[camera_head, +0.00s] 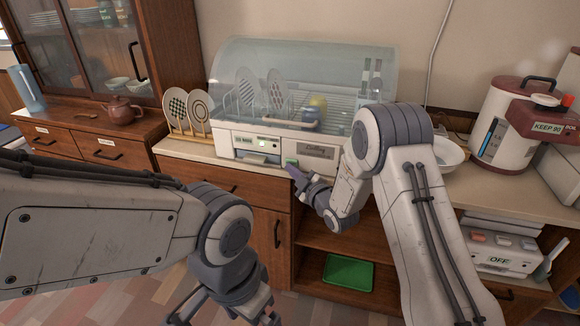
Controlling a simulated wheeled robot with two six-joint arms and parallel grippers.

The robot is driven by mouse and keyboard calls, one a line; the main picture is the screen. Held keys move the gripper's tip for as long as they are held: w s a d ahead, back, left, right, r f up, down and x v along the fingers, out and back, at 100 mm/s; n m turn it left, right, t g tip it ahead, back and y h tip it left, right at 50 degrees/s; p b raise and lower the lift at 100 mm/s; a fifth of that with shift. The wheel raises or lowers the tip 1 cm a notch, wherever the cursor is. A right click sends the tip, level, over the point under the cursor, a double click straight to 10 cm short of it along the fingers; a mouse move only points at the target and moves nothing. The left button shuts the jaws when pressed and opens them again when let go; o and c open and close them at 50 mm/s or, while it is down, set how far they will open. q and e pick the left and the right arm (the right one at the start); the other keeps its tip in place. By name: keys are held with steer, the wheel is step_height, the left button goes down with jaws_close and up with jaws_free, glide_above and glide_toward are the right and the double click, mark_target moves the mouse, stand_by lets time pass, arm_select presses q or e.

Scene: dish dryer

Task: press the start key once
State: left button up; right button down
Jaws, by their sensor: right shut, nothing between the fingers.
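The dish dryer (325,153) stands on the wooden cabinet's top, with a clear domed lid (290,60) closed over dishes. Its white front has a small display panel (262,143) and, lower and to the right, a small green key (291,161), likely the start key. I cannot read a label on it. My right gripper (294,171) is shut and empty, its tips just below and in front of the green key. I cannot tell whether they touch it. My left gripper (215,308) is low in front of the cabinet, partly cut off by the bottom edge.
Two patterned plates (200,108) stand in a wooden rack left of the dryer. A white bowl (448,152) and a red and white water dispenser (505,115) are to the right. A teapot (122,110) sits at the left. A green tray (348,272) lies on the lower shelf.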

stand_by(0.3)
steer(key=shift+s+a, duration=0.2)
steer(key=shift+s, duration=0.4)
steer(key=shift+s+a, duration=0.15)
steer(key=shift+s, duration=0.45)
steer(key=s, duration=0.1)
steer(key=s+a+b, duration=0.1)
steer(key=s, duration=0.2)
steer(key=shift+s+a, duration=0.3)
steer(key=shift+s, duration=0.1)
